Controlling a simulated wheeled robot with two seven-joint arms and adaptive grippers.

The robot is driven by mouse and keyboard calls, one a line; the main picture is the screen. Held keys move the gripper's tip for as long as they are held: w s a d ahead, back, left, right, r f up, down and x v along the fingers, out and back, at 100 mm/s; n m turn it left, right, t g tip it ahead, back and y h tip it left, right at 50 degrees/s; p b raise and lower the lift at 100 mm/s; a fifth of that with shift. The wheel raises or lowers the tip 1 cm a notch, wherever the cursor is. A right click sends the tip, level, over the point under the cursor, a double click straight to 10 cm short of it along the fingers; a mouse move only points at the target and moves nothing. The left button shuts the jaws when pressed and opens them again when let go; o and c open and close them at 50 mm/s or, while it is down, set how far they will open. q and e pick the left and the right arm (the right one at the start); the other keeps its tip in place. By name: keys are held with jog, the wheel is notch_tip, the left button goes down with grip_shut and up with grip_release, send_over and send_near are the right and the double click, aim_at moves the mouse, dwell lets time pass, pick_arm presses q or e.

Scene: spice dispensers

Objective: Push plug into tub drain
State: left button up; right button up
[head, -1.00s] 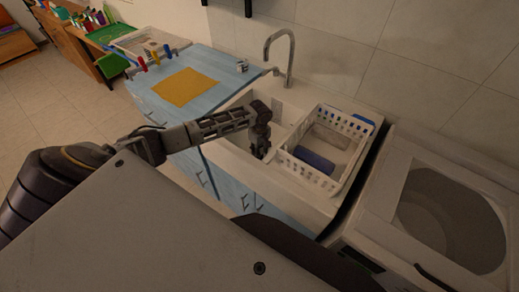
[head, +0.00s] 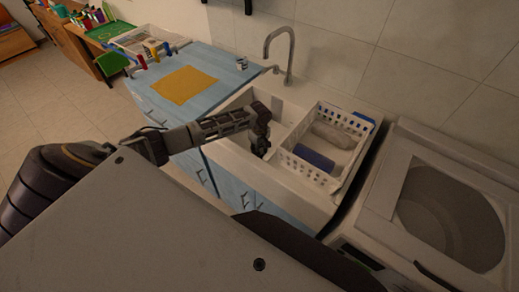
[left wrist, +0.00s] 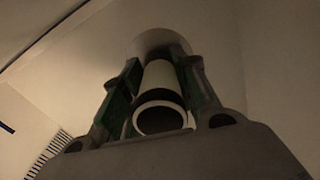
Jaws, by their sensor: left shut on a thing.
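The white tub (head: 240,146) is a basin set in the counter below the tap. My left gripper (head: 261,150) points down into the tub, left of the white basket. In the left wrist view, my left gripper (left wrist: 160,95) is shut on a pale tube-like plug (left wrist: 158,77) with a dark hollow near end. A round pale shape lies beyond the plug's far end; I cannot tell whether it is the plug's wider part or the drain. The drain is not clearly visible. My right gripper is not in view.
A white slotted basket (head: 330,147) with a blue item (head: 314,158) stands in the right part of the sink. A tap (head: 290,55) rises behind. A top-loading washer (head: 450,215) stands on the right. A yellow cloth (head: 186,85) lies on the blue counter (head: 215,75).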

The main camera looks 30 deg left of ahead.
pick_arm(q)
jog(key=shift+f, duration=0.55)
dwell(0.4)
jog(key=o, duration=1.1)
jog(key=shift+r, duration=0.15)
notch_tip(320, 180, up, 12)
jog(key=shift+f, duration=0.15)
dwell(0.5)
